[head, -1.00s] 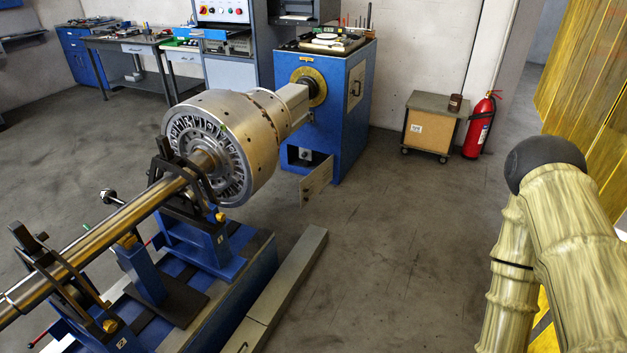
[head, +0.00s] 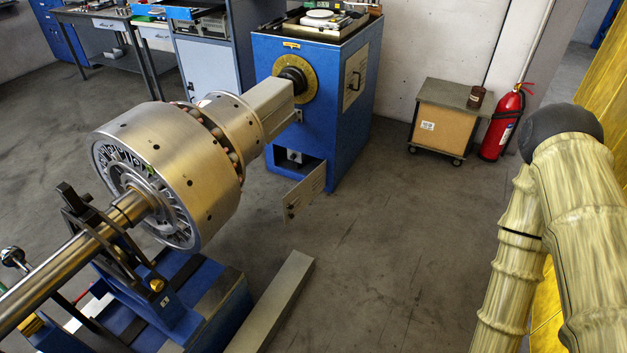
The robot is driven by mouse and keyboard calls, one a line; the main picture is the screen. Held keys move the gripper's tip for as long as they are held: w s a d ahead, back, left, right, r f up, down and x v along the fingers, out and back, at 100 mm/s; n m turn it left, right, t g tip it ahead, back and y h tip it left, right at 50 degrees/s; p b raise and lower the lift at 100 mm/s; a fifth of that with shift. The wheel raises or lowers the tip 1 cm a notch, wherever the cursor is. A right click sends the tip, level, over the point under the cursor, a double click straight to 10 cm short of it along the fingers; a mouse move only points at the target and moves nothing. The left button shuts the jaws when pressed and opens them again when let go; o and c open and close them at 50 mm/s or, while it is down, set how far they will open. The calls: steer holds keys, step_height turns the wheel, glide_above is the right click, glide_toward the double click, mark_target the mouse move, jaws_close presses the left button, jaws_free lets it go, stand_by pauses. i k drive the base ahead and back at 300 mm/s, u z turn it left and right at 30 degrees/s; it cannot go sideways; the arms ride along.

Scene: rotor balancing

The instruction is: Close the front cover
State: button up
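The front cover (head: 305,191) is a light grey panel low on the blue drive cabinet (head: 287,115). It stands swung open, jutting out to the front, with a small dark latch near its free end. Behind it a dark opening (head: 296,159) shows in the cabinet's base. My arm is at the right of the head view, well apart from the cover. My gripper is outside the picture.
A large metal rotor (head: 185,150) on a shaft lies left of the cover. A grey rail (head: 272,305) lies on the floor in front. A wheeled box (head: 442,122) and red fire extinguisher (head: 502,122) stand right. The floor between cover and my arm is clear.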

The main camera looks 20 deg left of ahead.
mark_target(312, 184)
steer(key=i, duration=0.4)
steer(key=u, duration=0.85)
steer(key=i, duration=0.75)
steer(key=z, duration=0.1)
